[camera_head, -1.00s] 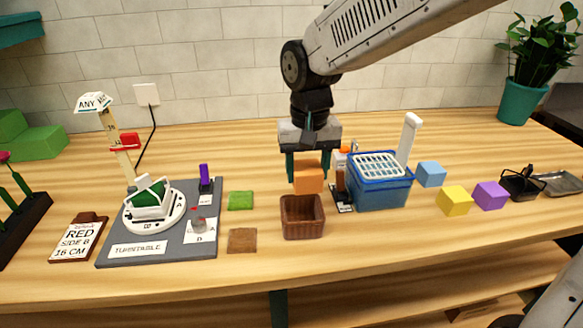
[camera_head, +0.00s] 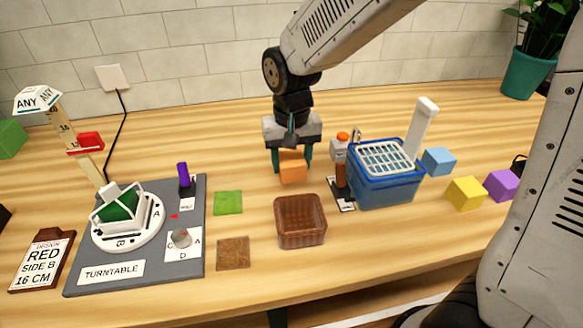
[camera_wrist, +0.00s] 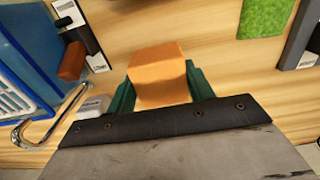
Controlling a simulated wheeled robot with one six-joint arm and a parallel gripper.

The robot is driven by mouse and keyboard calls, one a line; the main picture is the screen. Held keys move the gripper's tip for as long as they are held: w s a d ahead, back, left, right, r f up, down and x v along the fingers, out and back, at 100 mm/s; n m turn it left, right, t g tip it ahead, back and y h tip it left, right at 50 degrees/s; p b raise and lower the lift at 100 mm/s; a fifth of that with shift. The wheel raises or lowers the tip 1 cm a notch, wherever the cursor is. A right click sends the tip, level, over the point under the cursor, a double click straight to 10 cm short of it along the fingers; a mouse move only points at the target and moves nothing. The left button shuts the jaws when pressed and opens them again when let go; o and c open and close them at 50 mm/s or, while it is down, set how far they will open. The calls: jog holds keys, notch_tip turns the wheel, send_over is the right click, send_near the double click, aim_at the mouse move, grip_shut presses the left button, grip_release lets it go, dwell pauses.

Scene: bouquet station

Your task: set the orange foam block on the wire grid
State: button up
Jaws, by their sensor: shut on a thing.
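The orange foam block (camera_head: 293,171) is between the green fingers of my gripper (camera_head: 292,165), which is shut on it. In the wrist view the block (camera_wrist: 158,76) sits between both fingertips. It is behind the brown basket in the head view; how high it is above the table I cannot tell for sure. The white wire grid (camera_head: 386,157) lies on top of the blue tub, to the right of my gripper. In the wrist view part of the grid (camera_wrist: 14,104) shows at the left edge.
The blue tub (camera_head: 386,192) has a tall white post at its back right. A brown basket (camera_head: 301,222) is in front. Blue, yellow and purple blocks lie to the right, the turntable (camera_head: 128,222) to the left.

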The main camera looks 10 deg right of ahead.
aim_at(293, 159)
jog(key=shift+f, duration=1.3)
jog(key=shift+f, duration=0.15)
jog(key=o, duration=1)
notch_tip(293, 159, up, 12)
jog(key=shift+d+r, duration=0.1)
jog(key=shift+r, duration=0.1)
jog(key=s+d+r, duration=0.1)
jog(key=s+d, duration=0.7)
jog(key=s, duration=0.3)
jog(key=s+d+r+t, duration=0.1)
jog(key=s+d, duration=0.6)
jog(key=s, duration=0.3)
jog(key=shift+s+d+r, duration=0.4)
